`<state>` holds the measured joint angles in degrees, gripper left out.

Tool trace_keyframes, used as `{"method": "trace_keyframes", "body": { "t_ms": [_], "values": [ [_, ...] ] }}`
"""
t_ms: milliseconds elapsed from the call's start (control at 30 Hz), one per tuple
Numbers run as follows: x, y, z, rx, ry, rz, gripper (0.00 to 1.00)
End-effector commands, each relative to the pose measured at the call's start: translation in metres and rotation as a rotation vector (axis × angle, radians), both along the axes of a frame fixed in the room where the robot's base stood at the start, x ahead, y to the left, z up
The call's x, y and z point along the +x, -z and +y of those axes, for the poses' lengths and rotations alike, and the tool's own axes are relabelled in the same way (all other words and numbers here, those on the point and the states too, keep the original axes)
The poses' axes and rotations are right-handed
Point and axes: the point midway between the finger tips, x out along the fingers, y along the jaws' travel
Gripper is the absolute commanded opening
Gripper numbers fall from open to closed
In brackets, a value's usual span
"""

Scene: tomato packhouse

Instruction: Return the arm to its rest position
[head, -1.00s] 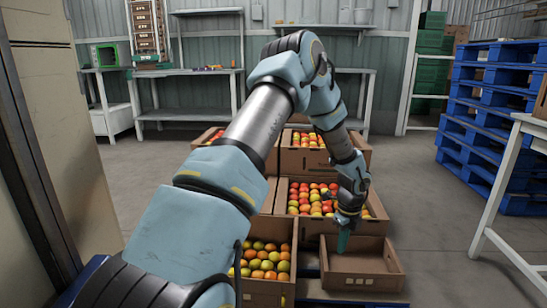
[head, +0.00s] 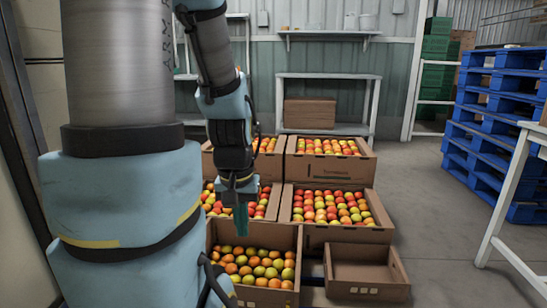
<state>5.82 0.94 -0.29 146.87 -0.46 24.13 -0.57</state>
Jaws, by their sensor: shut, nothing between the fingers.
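My gripper (head: 241,219) hangs from my raised arm in the head view, left of the picture's middle. Its teal fingers point down, shut and with nothing held. In the picture it shows in front of the left middle tomato crate and just above the back edge of the front crate (head: 299,237). I cannot tell its exact height over them. My arm's large blue and grey links fill the left side and hide much behind them.
Several cardboard crates of tomatoes stand in rows, including a right middle crate (head: 340,232). An empty cardboard tray (head: 367,289) sits at front right. Blue pallets (head: 487,125) and a white table (head: 510,240) stand at right. Grey floor (head: 430,200) lies open between.

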Motion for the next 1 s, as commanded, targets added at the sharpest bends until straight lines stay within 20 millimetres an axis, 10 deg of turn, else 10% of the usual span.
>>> {"method": "trace_keyframes", "body": {
  "t_ms": [1000],
  "values": [
    [0.001, -0.297, -0.001, 0.003, 0.010, 0.002, 0.00]
  ]
}}
